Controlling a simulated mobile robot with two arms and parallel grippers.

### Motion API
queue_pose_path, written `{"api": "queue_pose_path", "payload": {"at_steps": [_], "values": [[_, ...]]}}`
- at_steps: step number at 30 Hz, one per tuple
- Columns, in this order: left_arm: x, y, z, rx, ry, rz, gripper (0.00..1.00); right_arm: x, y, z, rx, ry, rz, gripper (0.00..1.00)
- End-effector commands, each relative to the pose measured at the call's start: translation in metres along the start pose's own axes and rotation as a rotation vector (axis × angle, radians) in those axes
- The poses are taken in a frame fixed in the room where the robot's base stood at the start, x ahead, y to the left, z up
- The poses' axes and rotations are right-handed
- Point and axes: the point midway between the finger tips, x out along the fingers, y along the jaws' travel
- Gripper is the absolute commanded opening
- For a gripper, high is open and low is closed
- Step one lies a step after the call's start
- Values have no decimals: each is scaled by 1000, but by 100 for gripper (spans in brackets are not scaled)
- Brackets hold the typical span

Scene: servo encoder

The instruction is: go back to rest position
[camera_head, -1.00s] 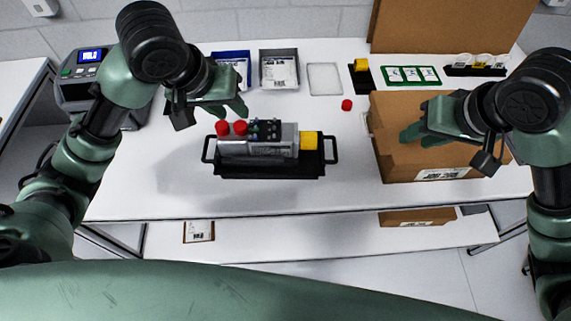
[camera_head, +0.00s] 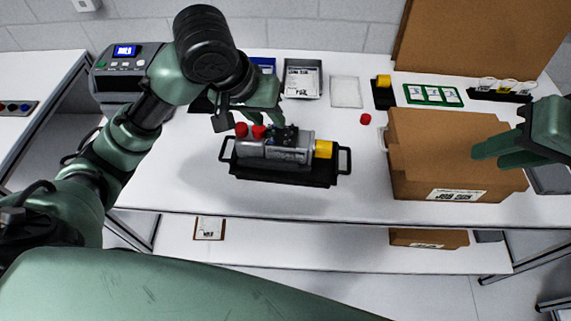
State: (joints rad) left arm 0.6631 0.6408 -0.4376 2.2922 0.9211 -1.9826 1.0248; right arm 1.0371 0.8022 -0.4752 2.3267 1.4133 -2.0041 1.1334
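My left gripper (camera_head: 270,114) hangs above and behind the grey device, close to its top; whether it touches is hidden, and so is the gap between its fingers. My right gripper (camera_head: 487,156) is at the right, above the right side of the cardboard box, its fingertips apart and nothing between them. The grey device (camera_head: 292,153) has two red knobs (camera_head: 250,131), dark parts on top and a yellow end (camera_head: 323,149). It sits in a black tray with handles (camera_head: 288,176) on the white table.
A closed cardboard box (camera_head: 440,140) stands on the table's right. Bins (camera_head: 302,79), a clear tray (camera_head: 345,92), a black holder with a yellow part (camera_head: 384,92) and a green card (camera_head: 433,95) line the back. A red cap (camera_head: 365,119) lies loose. The front table strip is clear.

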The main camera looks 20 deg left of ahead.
Motion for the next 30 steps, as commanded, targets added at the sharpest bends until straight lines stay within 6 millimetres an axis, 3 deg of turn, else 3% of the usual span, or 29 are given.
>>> {"api": "queue_pose_path", "payload": {"at_steps": [6,21,26,30], "values": [[0,0,0,0,0,0,32,-8,0,0,0,0,1,32],[2,0,1,2,-2,2,32,-5,-1,1,-3,-2,-4,32],[22,7,18,36,-13,34,32,28,-12,7,-44,-9,-49,32],[54,13,48,89,-16,79,32,82,-26,22,-97,6,-123,32]]}}
